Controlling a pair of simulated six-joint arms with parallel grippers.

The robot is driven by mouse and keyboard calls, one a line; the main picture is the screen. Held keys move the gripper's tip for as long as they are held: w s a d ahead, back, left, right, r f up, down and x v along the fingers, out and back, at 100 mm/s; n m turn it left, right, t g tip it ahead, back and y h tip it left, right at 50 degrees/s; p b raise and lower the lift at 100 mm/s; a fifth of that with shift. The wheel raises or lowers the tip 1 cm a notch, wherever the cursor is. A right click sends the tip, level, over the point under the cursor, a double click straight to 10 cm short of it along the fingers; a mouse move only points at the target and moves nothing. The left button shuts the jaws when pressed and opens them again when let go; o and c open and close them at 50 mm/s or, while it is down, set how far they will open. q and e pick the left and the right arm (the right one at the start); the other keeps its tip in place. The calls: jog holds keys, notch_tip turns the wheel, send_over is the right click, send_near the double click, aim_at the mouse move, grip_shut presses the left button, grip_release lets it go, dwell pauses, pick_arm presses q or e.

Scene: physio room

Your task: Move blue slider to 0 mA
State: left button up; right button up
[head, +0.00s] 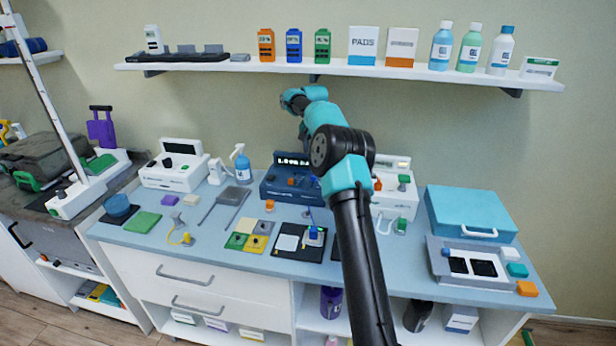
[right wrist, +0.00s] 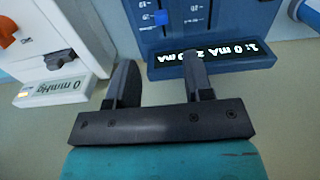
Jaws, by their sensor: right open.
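The blue unit (head: 275,187) stands on the blue-grey tabletop, its lit display (head: 290,160) at the top; my right arm hides its right side. The right wrist view shows the unit (right wrist: 230,50) upside down, with a small blue slider (right wrist: 161,17) in a vertical scaled slot. The display (right wrist: 215,58) there seems to include "1: 0 mA"; part is behind a fingertip. My right gripper (right wrist: 158,62) is open and empty, its fingers pointing toward the unit's display edge, apart from the slider. In the head view my right gripper cannot be made out. My left gripper is not in view.
A white unit (right wrist: 55,55) with an orange knob is beside the blue unit. A wall shelf (head: 340,69) with boxes and bottles is above. A black tray (head: 300,252), a spray bottle (head: 242,165) and a teal case (head: 470,210) occupy the table.

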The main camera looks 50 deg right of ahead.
aim_at(313, 178)
jog(key=shift+f, duration=0.1)
notch_tip(313, 178, down, 12)
jog(key=shift+r, duration=0.1)
dwell(0.5)
grip_shut()
dwell(0.5)
